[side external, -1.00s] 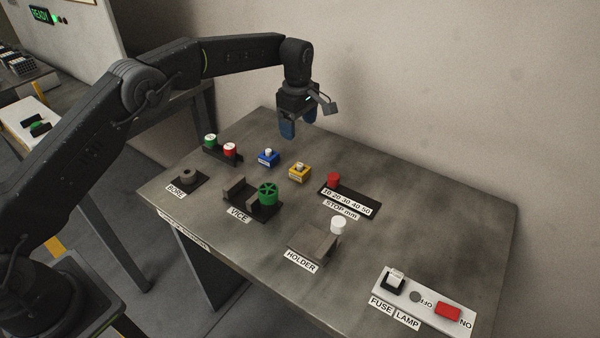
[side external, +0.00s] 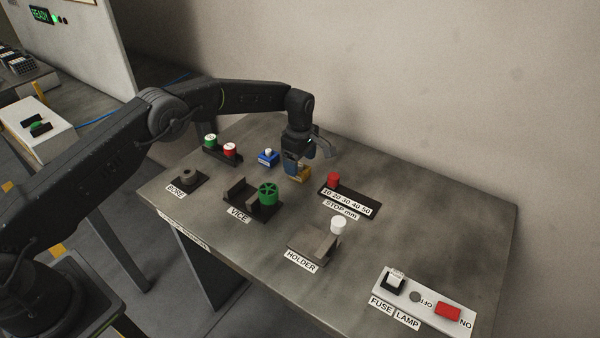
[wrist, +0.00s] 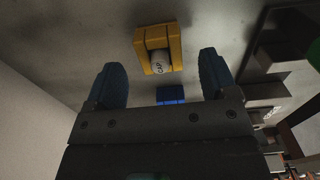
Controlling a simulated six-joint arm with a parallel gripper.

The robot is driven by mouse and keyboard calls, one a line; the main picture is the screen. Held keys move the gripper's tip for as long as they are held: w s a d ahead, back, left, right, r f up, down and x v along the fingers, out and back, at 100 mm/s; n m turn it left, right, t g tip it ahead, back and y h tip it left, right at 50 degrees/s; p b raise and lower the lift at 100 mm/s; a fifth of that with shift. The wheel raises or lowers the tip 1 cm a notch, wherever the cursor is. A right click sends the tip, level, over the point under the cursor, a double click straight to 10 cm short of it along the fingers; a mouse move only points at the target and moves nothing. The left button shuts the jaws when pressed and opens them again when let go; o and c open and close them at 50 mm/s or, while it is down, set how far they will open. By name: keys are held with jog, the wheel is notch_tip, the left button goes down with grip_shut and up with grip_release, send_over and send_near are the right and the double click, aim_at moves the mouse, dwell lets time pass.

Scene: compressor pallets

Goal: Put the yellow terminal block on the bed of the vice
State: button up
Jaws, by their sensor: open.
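The yellow terminal block (side external: 304,174) stands on the table, partly hidden behind my gripper in the side view. In the wrist view the yellow block (wrist: 174,42), with a white cap on it, lies just beyond the fingertips, roughly midway between them. My gripper (side external: 297,164) is low over the block, open and empty; its two blue fingers (wrist: 163,80) are apart in the wrist view. The vice (side external: 240,193) is a dark fixture at the left middle of the table, with a green handwheel (side external: 268,194) at its right. Its bed looks empty between the jaws.
A blue block (side external: 268,157) stands just left of my gripper. A red knob (side external: 333,180) on the stop scale is close on the right.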

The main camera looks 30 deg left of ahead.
aim_at(300, 164)
notch_tip(300, 164, down, 4)
jog(key=shift+r, duration=0.2)
jog(key=shift+c, duration=0.4)
jog(key=c, duration=0.9)
